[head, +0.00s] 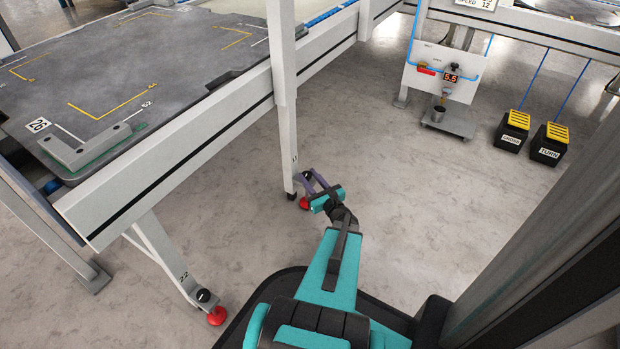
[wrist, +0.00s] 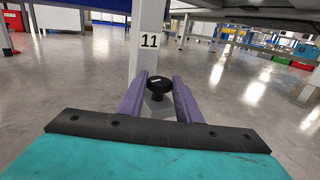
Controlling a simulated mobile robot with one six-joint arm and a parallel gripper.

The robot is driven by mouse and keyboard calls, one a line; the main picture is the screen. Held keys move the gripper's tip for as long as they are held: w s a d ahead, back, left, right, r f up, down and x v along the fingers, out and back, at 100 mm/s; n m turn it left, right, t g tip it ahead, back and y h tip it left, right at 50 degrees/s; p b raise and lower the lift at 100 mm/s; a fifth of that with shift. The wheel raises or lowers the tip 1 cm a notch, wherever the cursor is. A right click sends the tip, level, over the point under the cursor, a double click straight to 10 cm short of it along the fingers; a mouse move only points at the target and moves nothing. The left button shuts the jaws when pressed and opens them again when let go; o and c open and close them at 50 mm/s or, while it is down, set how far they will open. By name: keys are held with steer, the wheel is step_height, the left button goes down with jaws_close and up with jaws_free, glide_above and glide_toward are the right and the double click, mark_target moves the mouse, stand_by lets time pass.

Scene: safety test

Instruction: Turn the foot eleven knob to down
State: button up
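The leg marked 11 (head: 289,140) stands upright under the table frame, and its number plate shows in the wrist view (wrist: 149,41). Its black knob (wrist: 158,85) sits low on the leg, with a small pale mark on its top. A red foot (head: 304,204) is at the leg's base in the head view. My gripper (wrist: 158,84) is open, with purple fingers on the left and right of the knob. Narrow gaps seem to show between fingers and knob; contact is unclear. In the head view my gripper (head: 317,183) partly hides the knob.
Another leg, marked 22 (head: 160,260), has a black knob (head: 204,296) and red foot (head: 217,316). The grey table (head: 80,80) overhangs at left. A white panel cart (head: 440,72) and two black-yellow pedals (head: 548,145) stand at back right. The floor between is clear.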

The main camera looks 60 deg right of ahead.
steer(key=o, duration=0.4)
steer(key=shift+s+a, duration=0.1)
steer(key=shift+s, duration=0.05)
steer(key=p+v, duration=0.4)
steer(key=v, duration=0.9)
steer(key=shift+s, duration=0.2)
steer(key=shift+a, duration=0.15)
